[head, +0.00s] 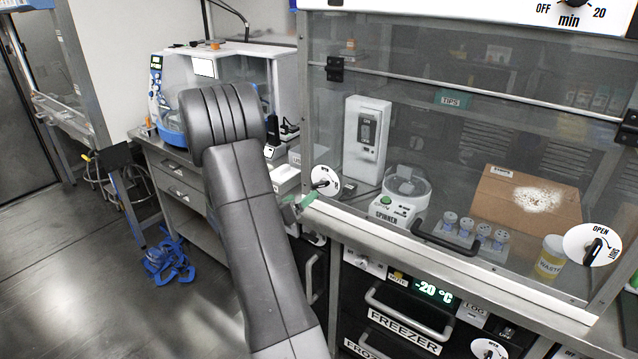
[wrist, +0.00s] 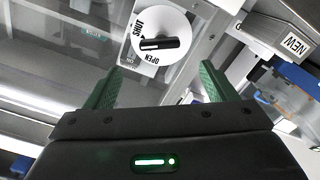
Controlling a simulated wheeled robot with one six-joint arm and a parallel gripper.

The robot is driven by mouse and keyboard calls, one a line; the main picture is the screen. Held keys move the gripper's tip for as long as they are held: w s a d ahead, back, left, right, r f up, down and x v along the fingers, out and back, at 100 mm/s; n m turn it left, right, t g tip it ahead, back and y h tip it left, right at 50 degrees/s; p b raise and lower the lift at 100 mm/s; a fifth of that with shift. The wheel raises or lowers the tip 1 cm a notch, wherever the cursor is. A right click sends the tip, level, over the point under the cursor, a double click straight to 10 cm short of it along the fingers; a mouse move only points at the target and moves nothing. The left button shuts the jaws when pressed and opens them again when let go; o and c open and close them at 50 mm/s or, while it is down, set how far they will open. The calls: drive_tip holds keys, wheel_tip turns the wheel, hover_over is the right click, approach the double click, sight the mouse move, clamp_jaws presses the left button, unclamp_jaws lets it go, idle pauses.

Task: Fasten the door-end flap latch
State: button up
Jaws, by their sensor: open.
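The left flap latch (head: 325,181) is a round white dial with a black handle at the lower left corner of the clear flap (head: 460,185). In the head view my gripper (head: 298,206) is close to this latch, partly hidden by my arm. A second latch (head: 578,244) sits lower right.
Behind the flap stand a spinner (head: 400,205), a cardboard box (head: 490,210) and a waste jar (head: 550,258). A flap handle (head: 445,239) sticks out along the bottom edge. A freezer (head: 400,318) is below. Open floor (head: 85,270) lies left.

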sight(318, 186)
drive_tip(key=x, duration=0.9)
drive_tip(key=shift+w+d+p, duration=0.2)
drive_tip(key=shift+w+p, duration=0.1)
drive_tip(key=shift+p, duration=0.1)
drive_tip(key=shift+c, duration=0.5)
drive_tip(key=c, duration=0.9)
drive_tip(key=shift+b, duration=0.3)
drive_tip(key=m+b, duration=0.2)
drive_tip(key=shift+s+f+m, duration=0.1)
drive_tip(key=shift+f+m, duration=0.05)
drive_tip(key=shift+m, duration=0.15)
drive_tip(key=shift+d+m+b, duration=0.1)
drive_tip(key=shift+m+b, duration=1.4)
